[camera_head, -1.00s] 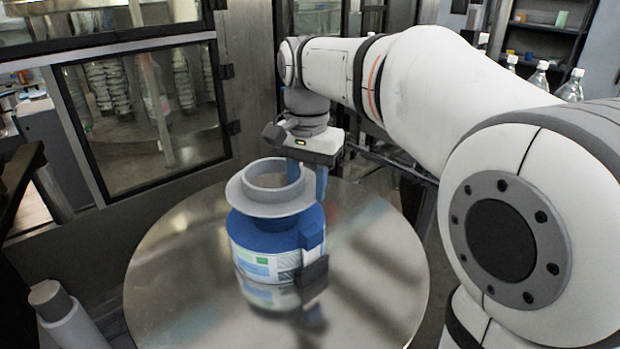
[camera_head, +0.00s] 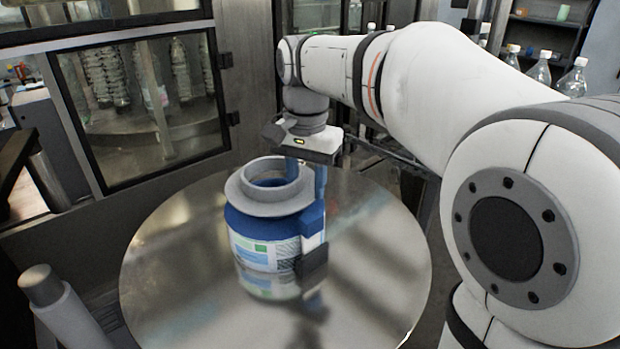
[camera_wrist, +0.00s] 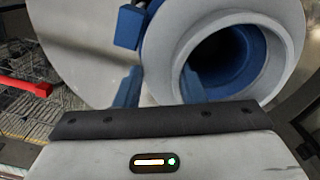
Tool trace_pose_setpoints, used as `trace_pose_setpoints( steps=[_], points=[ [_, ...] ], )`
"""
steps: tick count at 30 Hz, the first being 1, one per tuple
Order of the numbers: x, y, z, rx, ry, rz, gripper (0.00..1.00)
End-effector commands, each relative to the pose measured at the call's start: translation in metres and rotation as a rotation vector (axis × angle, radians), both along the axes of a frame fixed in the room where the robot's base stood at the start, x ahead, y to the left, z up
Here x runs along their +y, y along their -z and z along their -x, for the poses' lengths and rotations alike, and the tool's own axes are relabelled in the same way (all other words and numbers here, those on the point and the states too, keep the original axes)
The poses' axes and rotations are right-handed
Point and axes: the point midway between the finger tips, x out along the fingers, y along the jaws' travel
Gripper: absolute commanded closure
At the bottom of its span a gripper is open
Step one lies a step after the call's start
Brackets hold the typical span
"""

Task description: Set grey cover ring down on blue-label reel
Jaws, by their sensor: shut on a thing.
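The grey cover ring (camera_head: 270,208), a wide flange with a raised collar, is level over the blue-label reel (camera_head: 270,250). The reel is blue on top with a white, blue and green label, and stands upright on the round metal table. The ring looks centred on it and very low; I cannot tell whether they touch. My gripper (camera_head: 305,180) is at the ring's right-hand side, shut on its collar wall. In the wrist view, my gripper's blue fingers (camera_wrist: 160,82) straddle the ring's wall (camera_wrist: 165,60), and blue shows through the ring's hole.
The shiny round table (camera_head: 180,270) is otherwise clear. A grey-capped white cylinder (camera_head: 62,310) stands at lower left. Clear bottles (camera_head: 541,70) stand at back right.

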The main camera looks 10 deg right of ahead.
Motion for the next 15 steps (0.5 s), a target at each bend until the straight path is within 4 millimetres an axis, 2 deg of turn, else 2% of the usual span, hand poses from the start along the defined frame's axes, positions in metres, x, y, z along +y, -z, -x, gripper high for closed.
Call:
trace_pose_setpoints(
  steps=[8, 15],
  points=[
    [0.0, 0.002, 0.0, 0.0, 0.001, 0.0, 0.91],
    [-0.001, 0.011, 0.0, 0.0, 0.001, 0.0, 0.91]
  ],
)
